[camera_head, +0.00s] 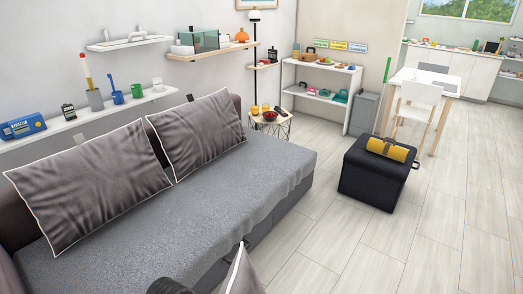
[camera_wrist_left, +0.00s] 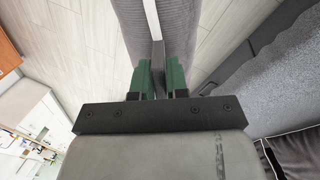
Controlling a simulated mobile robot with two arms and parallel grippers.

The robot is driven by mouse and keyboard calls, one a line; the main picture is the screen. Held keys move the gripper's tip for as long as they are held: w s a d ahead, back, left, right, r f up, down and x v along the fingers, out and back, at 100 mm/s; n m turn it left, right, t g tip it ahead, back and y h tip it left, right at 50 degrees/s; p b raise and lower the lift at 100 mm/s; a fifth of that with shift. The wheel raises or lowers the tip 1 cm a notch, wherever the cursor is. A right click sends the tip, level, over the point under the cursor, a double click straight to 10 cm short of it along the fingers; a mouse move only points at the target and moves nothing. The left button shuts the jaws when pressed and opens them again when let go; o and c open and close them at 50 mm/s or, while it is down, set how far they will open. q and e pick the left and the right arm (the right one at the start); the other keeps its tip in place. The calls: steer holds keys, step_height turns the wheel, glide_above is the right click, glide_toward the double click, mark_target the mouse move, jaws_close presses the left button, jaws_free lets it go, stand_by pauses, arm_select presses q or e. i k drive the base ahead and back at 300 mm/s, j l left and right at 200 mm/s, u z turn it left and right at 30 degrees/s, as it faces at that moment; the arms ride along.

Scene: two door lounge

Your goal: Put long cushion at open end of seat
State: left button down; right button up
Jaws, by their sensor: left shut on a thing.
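A grey cushion with white piping (camera_wrist_left: 186,25) is pinched at its edge between the green fingers of my left gripper (camera_wrist_left: 160,80) in the left wrist view. A corner of this cushion (camera_head: 243,276) shows at the bottom of the head view, in front of the seat's front edge; most of it is out of frame. The grey seat (camera_head: 215,205) of the sofa has a bare stretch at its far right end, where no armrest shows. Two other grey cushions with white piping, one nearer (camera_head: 88,188) and one farther (camera_head: 198,135), lean on the backrest. My right gripper is not in view.
A small wire side table (camera_head: 270,122) with a red bowl stands beyond the seat's far end. A black storage box (camera_head: 372,176) with a yellow roll on it stands on the floor to the right. Open floor (camera_head: 330,235) lies in front of the sofa.

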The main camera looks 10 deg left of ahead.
mark_target(283, 159)
steer(key=i+z, duration=0.1)
steer(key=i, duration=0.65)
steer(key=i+j+z, duration=0.1)
steer(key=i, duration=0.6)
steer(key=i+j, duration=0.15)
steer(key=i, duration=0.75)
steer(key=i+j, duration=0.15)
steer(key=i, duration=0.75)
